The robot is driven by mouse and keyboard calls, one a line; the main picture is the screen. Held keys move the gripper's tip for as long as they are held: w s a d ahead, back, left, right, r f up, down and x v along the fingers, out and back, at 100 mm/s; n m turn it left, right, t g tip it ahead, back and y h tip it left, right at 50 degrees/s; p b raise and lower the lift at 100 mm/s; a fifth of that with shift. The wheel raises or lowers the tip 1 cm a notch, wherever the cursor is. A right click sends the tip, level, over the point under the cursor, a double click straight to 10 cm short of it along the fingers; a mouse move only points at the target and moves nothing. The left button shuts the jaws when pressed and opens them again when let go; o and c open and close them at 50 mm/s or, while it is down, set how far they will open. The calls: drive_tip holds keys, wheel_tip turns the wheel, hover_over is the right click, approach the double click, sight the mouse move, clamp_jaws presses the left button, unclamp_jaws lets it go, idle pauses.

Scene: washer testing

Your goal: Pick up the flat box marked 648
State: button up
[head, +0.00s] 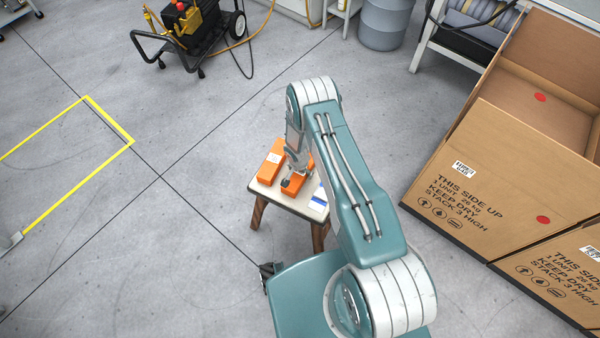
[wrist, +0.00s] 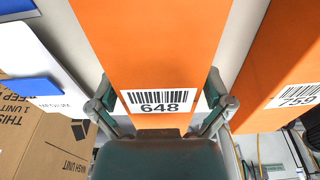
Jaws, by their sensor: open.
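The orange flat box marked 648 (wrist: 150,45) fills the middle of the wrist view, its barcode label at the near end. In the head view this orange box (head: 297,190) lies on a small stool (head: 262,189), partly hidden by my arm. My gripper (wrist: 163,100) is open, with one finger by each long side of the box's labelled end. Whether the fingers touch it, I cannot tell. In the head view my gripper (head: 291,180) is low over the stool top.
A second orange box marked 759 (wrist: 290,70) lies close on the right in the wrist view. A white item with a blue patch (wrist: 28,88) is on the left. Large cartons (head: 490,170) stand right of the stool; the floor to the left is clear.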

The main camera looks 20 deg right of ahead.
drive_tip(key=c, duration=1.1)
drive_tip(key=shift+r, duration=0.1)
